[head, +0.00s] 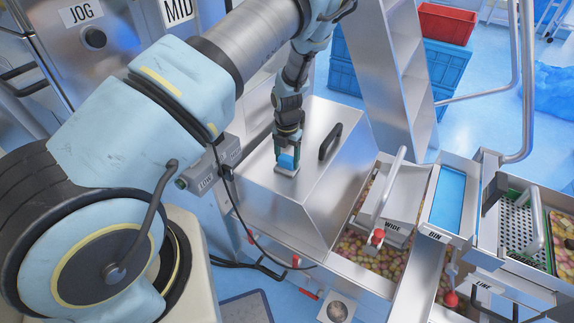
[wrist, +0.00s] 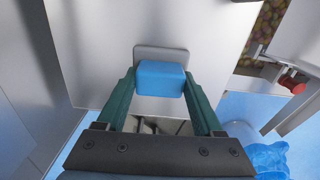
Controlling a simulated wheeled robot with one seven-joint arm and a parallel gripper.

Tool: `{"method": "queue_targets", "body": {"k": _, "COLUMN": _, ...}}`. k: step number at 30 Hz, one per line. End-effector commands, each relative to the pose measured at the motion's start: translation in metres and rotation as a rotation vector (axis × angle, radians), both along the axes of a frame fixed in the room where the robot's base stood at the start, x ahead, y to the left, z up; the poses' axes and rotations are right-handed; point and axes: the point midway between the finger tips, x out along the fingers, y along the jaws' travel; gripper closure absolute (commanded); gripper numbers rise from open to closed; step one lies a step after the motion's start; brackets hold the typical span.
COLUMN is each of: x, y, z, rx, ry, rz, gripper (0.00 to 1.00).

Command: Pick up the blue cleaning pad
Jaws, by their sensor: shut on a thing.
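The blue cleaning pad (head: 287,163) is a small blue block with a grey plate at one side. It is between the fingers of my gripper (head: 289,153), over the sloping face of the steel hood (head: 283,205). In the wrist view the pad (wrist: 160,79) sits between the two green fingers of my gripper (wrist: 160,84), which are shut on its sides. The grey plate lies beyond the blue block, close to the steel; I cannot tell whether it touches it. The pad's underside is hidden.
A black handle (head: 330,141) stands on the hood to the right of my gripper. Farther right are a trough of colourful snacks (head: 400,258), a flap marked WIDE (head: 398,207) and a blue-bottomed bin (head: 447,198). Red and blue crates (head: 446,23) stand behind.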

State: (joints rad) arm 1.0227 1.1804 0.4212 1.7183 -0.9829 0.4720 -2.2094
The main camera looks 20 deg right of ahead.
Motion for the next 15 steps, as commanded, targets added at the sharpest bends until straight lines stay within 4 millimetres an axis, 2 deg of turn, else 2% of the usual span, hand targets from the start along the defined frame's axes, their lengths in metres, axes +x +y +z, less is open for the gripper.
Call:
{"method": "queue_targets", "body": {"k": 1, "x": 0.0001, "y": -0.0001, "z": 0.0001, "rx": 0.000, "ry": 0.000, "rz": 0.000, "gripper": 0.71}}
{"method": "queue_targets", "body": {"k": 6, "x": 0.0002, "y": -0.0001, "z": 0.0002, "rx": 0.000, "ry": 0.000, "rz": 0.000, "gripper": 0.87}}
{"method": "queue_targets", "body": {"k": 15, "x": 0.0007, "y": -0.0008, "z": 0.0075, "rx": -0.002, "ry": -0.001, "rz": -0.001, "gripper": 0.87}}
